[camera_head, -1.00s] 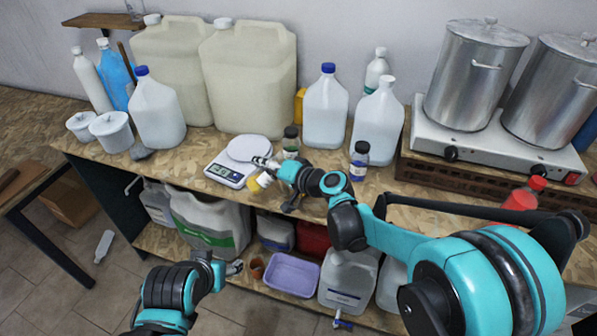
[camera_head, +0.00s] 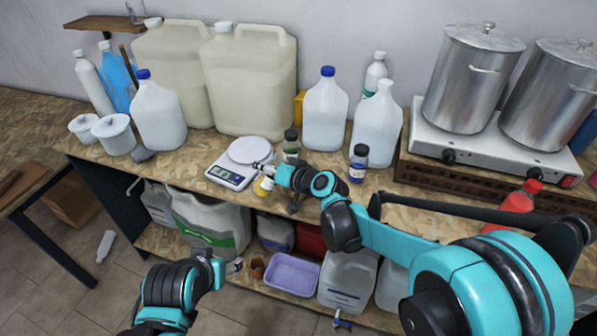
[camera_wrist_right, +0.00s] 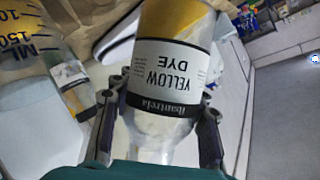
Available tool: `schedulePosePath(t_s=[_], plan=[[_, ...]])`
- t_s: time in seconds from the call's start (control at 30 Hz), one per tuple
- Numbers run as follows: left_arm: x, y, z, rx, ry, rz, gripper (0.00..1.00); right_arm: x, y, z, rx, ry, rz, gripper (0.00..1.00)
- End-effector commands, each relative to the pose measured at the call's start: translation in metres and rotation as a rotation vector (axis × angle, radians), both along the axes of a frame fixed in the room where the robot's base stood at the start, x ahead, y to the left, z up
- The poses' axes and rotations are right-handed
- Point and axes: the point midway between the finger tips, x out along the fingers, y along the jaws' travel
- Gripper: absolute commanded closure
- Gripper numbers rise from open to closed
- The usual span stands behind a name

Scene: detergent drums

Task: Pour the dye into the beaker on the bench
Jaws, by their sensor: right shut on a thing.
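My right gripper (camera_wrist_right: 160,125) is shut on the yellow dye bottle (camera_wrist_right: 172,75), a clear bottle with a black-and-white label that appears upside down in the right wrist view. Yellow dye shows at the bottle's base end; its other end looks clear. A beaker (camera_wrist_right: 25,40) with dark volume marks is at the left of that view, beside the bottle. Yellow-brown shows in or through it; I cannot tell which. In the head view the bottle (camera_head: 263,187) is small, at the bench's front edge by the scale. My left gripper (camera_head: 230,268) is low in front of the bench, its fingers unclear.
A white scale (camera_head: 232,176) stands left of my right gripper. Small dark-capped bottles (camera_head: 291,145) and (camera_head: 358,163) stand behind and to the right. Large jugs (camera_head: 325,115) line the back. A hot plate with two pots (camera_head: 470,80) is at right. A lilac tub (camera_head: 292,275) sits on the lower shelf.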

Motion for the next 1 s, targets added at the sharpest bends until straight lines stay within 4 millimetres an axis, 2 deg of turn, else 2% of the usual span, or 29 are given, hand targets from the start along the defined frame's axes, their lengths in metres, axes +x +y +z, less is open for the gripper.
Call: schedulePosePath(t_s=[0.1,0.5,1.0], plan=[[0.0,0.0,-0.01,0.0,0.001,0.0,0.42,-0.004,0.006,-0.016,-0.114,-0.069,0.004,0.96],[0.0,0.0,-0.031,0.0,0.0,0.0,0.42,-0.009,0.015,-0.05,-0.409,-0.241,-0.001,0.96],[0.0,0.0,-0.033,0.0,0.0,0.0,0.42,-0.009,0.016,-0.052,-0.564,-0.323,-0.007,0.97]])
